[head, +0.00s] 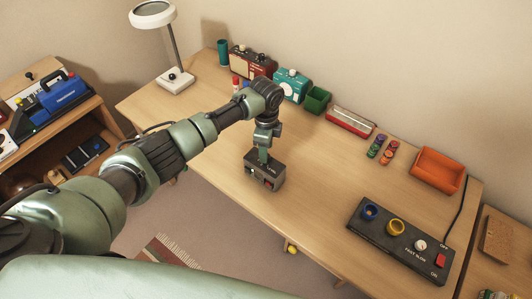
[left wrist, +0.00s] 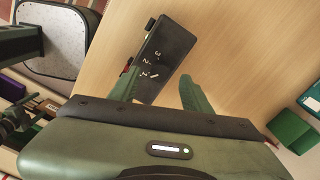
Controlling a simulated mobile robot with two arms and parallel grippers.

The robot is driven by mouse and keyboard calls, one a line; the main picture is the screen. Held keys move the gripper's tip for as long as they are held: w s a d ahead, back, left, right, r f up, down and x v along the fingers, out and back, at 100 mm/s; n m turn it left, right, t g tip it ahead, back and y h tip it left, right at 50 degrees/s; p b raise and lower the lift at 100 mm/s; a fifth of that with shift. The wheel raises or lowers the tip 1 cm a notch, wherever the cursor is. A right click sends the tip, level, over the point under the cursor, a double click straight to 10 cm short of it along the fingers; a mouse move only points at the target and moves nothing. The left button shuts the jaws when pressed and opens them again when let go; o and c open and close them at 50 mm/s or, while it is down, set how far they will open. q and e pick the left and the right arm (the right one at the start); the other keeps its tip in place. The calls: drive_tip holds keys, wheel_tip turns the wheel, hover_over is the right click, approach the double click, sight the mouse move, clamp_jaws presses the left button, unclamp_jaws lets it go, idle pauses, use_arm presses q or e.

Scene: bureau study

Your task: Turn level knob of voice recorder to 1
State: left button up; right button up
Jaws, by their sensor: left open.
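A small dark box (head: 263,182), which appears to be the voice recorder, stands near the front edge of the desk. It has a red part on its front. In the left wrist view, the recorder (left wrist: 172,45) shows white digits on its dark top and a short white mark (left wrist: 154,76) near the lowest digit, apparently on the level knob. The knob's outline is hard to make out, so I cannot tell its exact setting. My left gripper (head: 263,157) points down at the recorder's top. Its two green fingers (left wrist: 160,78) are apart with nothing clearly held between them. My right gripper is not in view.
A black control panel (head: 385,244) with a blue ring, a yellow ring and a red switch lies to the right. An orange tray (head: 438,170), green bin (head: 317,99), teal device (head: 292,84) and lamp (head: 175,80) stand farther back. The desk middle is mostly clear.

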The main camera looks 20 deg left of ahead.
use_arm(q)
wheel_tip(320, 180, up, 5)
drive_tip(key=shift+r+b, duration=0.15)
drive_tip(key=shift+b, duration=0.3)
